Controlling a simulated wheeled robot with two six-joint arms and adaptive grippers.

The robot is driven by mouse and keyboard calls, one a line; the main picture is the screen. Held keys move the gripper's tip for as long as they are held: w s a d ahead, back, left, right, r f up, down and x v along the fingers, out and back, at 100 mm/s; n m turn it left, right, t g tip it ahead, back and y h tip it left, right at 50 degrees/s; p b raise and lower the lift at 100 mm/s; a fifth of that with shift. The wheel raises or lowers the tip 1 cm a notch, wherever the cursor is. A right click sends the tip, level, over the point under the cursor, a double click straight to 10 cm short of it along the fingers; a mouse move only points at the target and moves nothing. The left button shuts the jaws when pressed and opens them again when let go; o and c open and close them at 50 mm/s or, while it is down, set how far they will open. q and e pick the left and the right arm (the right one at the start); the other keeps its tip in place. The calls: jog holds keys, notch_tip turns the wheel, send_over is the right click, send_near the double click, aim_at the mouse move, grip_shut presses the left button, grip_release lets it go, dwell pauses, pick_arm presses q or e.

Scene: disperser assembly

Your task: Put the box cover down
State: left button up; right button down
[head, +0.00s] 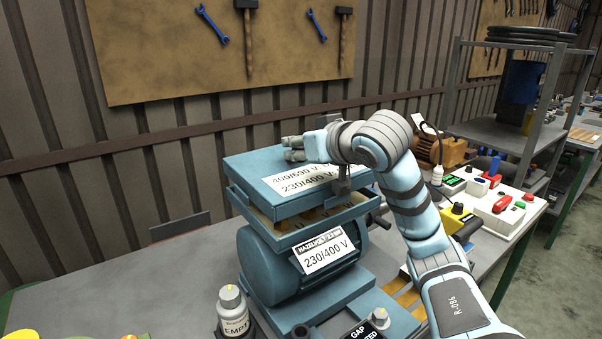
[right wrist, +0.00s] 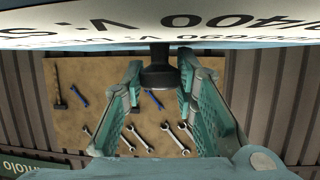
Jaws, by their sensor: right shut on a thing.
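The box cover (head: 255,167) is a blue-grey flat lid with white labels, one reading 230/400 V. It sits level just above the open terminal box (head: 330,217) on the blue motor (head: 265,270), with a gap showing between them. My right gripper (head: 293,148) lies over the top of the cover. In the right wrist view, its teal fingers (right wrist: 160,75) are shut on the dark knob of the cover (right wrist: 120,30), which fills the top of the picture. The contact is partly hidden in the head view. My left gripper is not in view.
A white bottle (head: 232,312) stands in front of the motor. Coloured switch boxes (head: 500,210) and an orange machine (head: 440,150) are to the right. A tool board (head: 170,50) hangs behind.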

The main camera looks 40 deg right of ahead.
aim_at(303, 162)
notch_tip(303, 162, down, 2)
jog(key=shift+f+b, duration=0.15)
jog(key=shift+b, duration=0.3)
jog(key=shift+s+f, duration=0.2)
jog(key=shift+f, duration=0.05)
jog(key=shift+s+r, duration=0.1)
jog(key=shift+r, duration=0.1)
jog(key=shift+f, duration=0.15)
jog(key=c, duration=1.7)
grip_release()
jog(key=shift+f, duration=0.15)
jog(key=o, duration=0.4)
